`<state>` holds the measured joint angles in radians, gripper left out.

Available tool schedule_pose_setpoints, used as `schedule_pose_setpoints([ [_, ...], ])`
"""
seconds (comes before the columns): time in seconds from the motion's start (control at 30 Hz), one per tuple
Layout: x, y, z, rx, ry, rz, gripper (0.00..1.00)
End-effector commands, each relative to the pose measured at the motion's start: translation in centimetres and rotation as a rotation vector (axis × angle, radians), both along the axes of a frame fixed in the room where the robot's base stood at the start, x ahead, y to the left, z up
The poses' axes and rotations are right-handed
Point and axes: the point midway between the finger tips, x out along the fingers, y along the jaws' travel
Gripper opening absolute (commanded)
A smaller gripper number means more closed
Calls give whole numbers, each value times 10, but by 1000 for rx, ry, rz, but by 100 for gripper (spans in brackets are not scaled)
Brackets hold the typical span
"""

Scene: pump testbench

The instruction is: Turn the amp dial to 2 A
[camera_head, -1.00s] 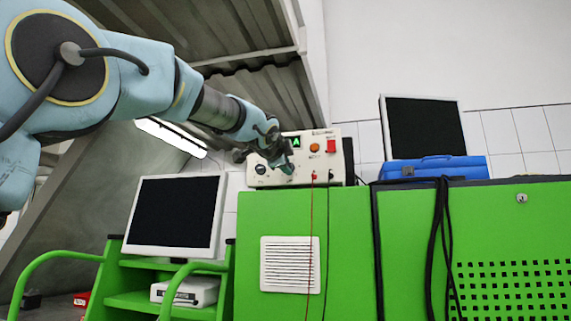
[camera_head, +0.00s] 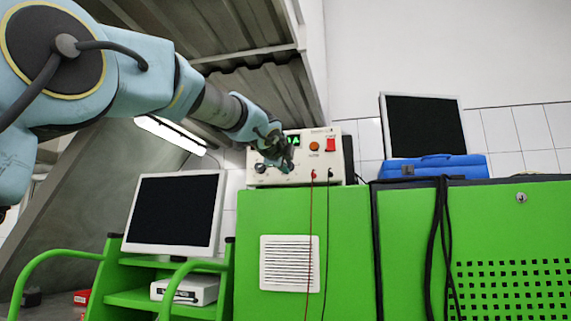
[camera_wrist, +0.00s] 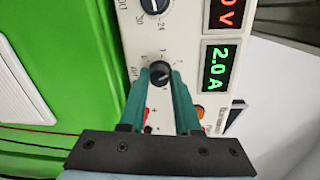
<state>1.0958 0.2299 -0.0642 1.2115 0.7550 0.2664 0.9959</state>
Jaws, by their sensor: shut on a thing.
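The power supply (camera_head: 322,172) is a cream box on top of the green cabinet. In the wrist view its amp dial (camera_wrist: 159,73), a small dark knob with a light pointer line, sits between the two teal fingers of my gripper (camera_wrist: 161,80), which is shut on it. The green display (camera_wrist: 216,66) beside it reads 2.0 A. In the head view my gripper (camera_head: 284,164) covers the amp dial and part of the green display.
A red display (camera_wrist: 229,13) is partly cut off and shows a V. Red and black leads hang from sockets on the panel, close to my gripper. An orange knob (camera_head: 314,146) and red switch (camera_head: 331,145) are to the right. A blue case (camera_head: 440,167) lies farther right.

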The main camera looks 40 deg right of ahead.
Motion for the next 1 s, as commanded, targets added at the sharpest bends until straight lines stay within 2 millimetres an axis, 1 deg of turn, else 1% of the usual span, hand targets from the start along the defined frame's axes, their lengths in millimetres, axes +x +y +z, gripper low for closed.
schedule_pose_setpoints([
  [0.13,0,0,-1,0,2,-1,0],
  [0.17,0,0,-1,0,2,-1,34],
  [0.4,0,0,0,0,2,-1,61],
  [0.67,-1,1,0,-1,1,0,61],
  [0.77,-4,6,-1,-1,0,0,61],
  [0.87,-12,17,-1,-2,0,0,61],
  [1.0,-27,41,1,-2,0,0,61],
])
